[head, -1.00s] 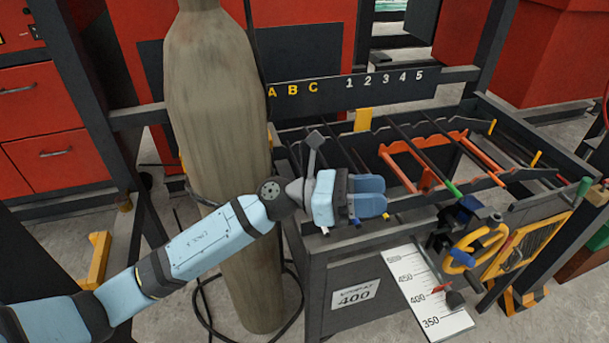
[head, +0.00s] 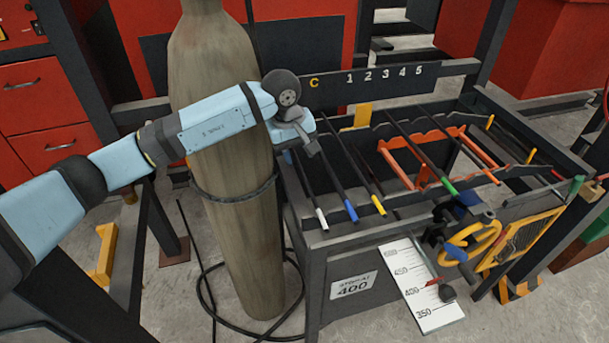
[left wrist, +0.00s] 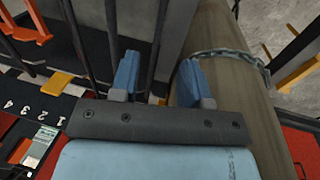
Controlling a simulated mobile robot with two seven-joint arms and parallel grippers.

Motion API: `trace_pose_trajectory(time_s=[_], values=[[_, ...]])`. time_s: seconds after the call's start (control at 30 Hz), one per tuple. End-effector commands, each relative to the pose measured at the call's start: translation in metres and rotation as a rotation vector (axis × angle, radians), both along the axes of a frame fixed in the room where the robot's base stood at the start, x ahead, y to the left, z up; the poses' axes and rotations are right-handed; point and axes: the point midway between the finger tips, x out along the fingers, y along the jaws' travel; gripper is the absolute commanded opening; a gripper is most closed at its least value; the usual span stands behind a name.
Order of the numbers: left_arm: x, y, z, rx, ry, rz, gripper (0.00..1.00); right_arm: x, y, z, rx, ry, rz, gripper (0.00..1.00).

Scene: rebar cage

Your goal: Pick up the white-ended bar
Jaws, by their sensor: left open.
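The white-ended bar (head: 314,196) is a thin dark bar lying in the rack, leftmost of the bars, with its white tip toward the front in the head view. My left gripper (head: 298,130) is over the rack's left side, beside the grey cylinder, toward the bar's far part. In the left wrist view the left gripper (left wrist: 158,82) is open, with its two blue fingers apart. A dark bar (left wrist: 159,40), the one nearest the cylinder, shows in the gap between them. The fingertips are hidden in the head view. My right gripper is not in view.
The tall grey cylinder (head: 235,220) stands close to the rack's left side, under my left arm. Bars with blue (head: 351,212), yellow (head: 378,206) and green (head: 450,188) ends lie to the right. A yellow-handled device (head: 468,243) is at the rack's front.

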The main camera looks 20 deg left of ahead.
Motion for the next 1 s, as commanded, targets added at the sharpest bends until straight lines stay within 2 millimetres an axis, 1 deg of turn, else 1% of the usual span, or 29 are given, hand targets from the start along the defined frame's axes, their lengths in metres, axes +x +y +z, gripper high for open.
trace_pose_trajectory(time_s=[0.03, 0.1, 0.43, 0.57, 0.6, 0.7, 0.8, 0.93, 0.97, 1.0], values=[[0.0, -0.002, -0.009, -0.001, 0.003, 0.0, 0.42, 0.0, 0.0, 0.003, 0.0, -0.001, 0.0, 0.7], [0.002, -0.004, -0.018, -0.003, 0.002, 0.001, 0.42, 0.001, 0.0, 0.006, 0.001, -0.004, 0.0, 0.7], [0.004, -0.008, -0.04, -0.004, 0.002, 0.001, 0.42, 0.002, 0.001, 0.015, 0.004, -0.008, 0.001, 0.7], [0.007, -0.009, -0.059, -0.003, 0.005, 0.002, 0.42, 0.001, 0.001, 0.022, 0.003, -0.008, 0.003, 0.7], [0.008, -0.011, -0.066, -0.005, 0.003, 0.002, 0.42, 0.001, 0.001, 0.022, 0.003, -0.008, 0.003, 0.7], [0.009, -0.012, -0.078, -0.003, 0.002, 0.001, 0.42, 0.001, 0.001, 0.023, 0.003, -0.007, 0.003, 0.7], [0.01, -0.012, -0.081, -0.003, -0.001, 0.001, 0.42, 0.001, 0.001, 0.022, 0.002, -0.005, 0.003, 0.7], [0.01, -0.012, -0.081, -0.003, -0.001, 0.001, 0.42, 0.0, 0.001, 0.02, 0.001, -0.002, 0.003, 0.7], [0.01, -0.012, -0.081, -0.003, -0.001, 0.001, 0.35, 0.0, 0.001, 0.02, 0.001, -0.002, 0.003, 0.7], [0.01, -0.012, -0.081, -0.002, 0.0, 0.001, 0.26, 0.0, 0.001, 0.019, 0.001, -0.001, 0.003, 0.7]])
